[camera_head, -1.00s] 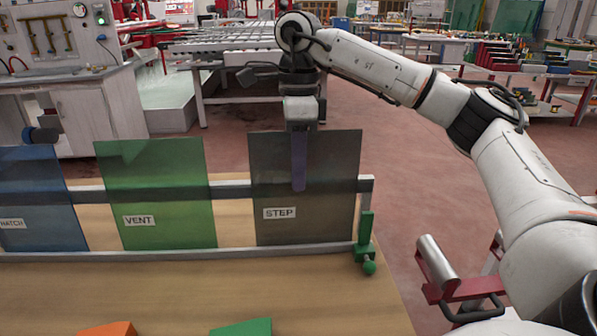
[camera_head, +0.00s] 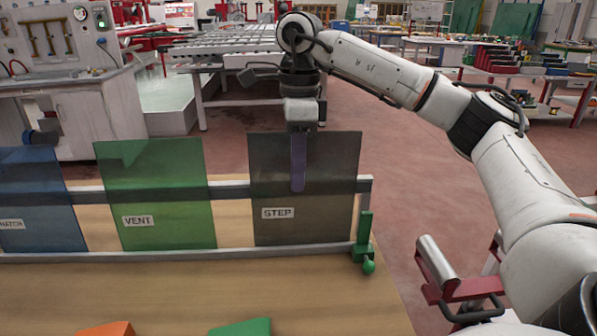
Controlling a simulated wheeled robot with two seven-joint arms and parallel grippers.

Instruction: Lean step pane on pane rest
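The step pane (camera_head: 325,190) is a dark grey see-through sheet with a white STEP label. It stands at the right end of the pane rest (camera_head: 230,253), a pale metal frame with a bottom rail and a dark rear bar, and its lower edge is at the bottom rail. My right gripper (camera_head: 298,165) reaches down from above at the pane's top edge. A purplish finger overlaps the upper middle of the pane and looks tinted, as if seen through it. I cannot tell whether the gripper is closed on the pane. My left gripper is not in view.
A green VENT pane (camera_head: 160,185) and a blue HATCH pane (camera_head: 35,190) stand to the left on the same rest. A green clamp (camera_head: 365,240) is at the rest's right end. Orange (camera_head: 105,329) and green (camera_head: 240,328) pieces lie at the table's near edge.

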